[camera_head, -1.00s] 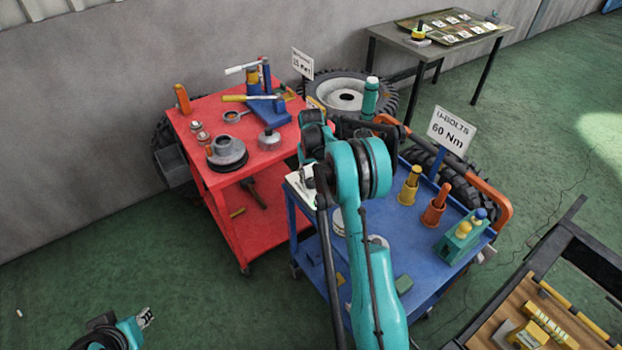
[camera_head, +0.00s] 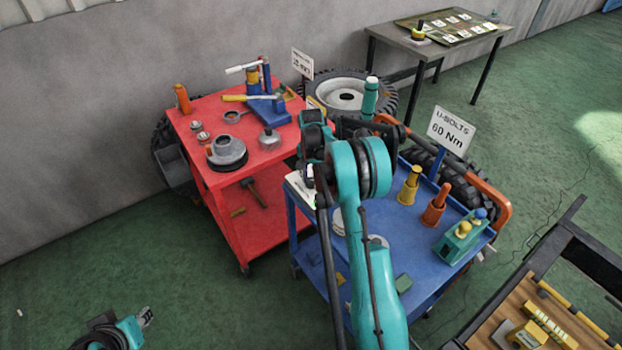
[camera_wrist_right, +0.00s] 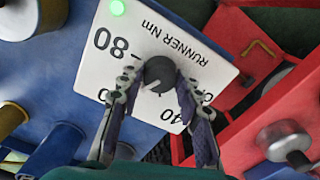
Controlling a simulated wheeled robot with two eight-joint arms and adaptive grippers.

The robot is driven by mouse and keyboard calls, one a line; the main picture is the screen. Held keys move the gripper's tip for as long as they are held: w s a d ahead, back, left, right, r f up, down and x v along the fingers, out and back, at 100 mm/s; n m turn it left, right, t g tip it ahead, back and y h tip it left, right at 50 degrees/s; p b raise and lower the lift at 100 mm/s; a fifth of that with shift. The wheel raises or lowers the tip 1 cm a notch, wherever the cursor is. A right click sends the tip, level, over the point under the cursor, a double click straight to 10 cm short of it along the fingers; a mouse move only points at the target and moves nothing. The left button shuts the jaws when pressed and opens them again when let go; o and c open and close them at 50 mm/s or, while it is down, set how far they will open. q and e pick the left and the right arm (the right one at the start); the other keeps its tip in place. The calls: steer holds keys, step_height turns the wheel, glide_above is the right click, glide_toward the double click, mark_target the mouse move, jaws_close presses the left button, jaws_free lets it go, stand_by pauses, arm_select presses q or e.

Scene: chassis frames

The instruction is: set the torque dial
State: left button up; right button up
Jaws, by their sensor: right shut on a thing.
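The torque dial is a dark round knob (camera_wrist_right: 159,74) on a white plate (camera_wrist_right: 88,75) in the right wrist view. The plate carries upside-down print, "RUNNER Nm", 80 and 40; other marks are partly covered. A pale line marks the knob, and its exact reading is unclear. A green lamp (camera_wrist_right: 117,8) glows at the plate's edge. My right gripper (camera_wrist_right: 158,82) is shut on the knob, one finger on each side. In the head view the plate (camera_head: 297,187) is partly hidden by my right arm. My left gripper (camera_head: 146,316) is low at the left, away from everything.
The plate is at the left edge of a blue cart (camera_head: 407,230) bearing yellow and orange-red pieces and a green block (camera_head: 460,240). A red cart (camera_head: 190,120) with tools stands close on its left. A "U-BOLTS 60 Nm" sign (camera_head: 450,130) rises behind.

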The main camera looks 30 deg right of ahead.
mark_target(311, 180)
steer(key=shift+m, duration=0.4)
steer(key=o, duration=1.2)
steer(key=shift+c, duration=0.2)
step_height(311, 180, up, 12)
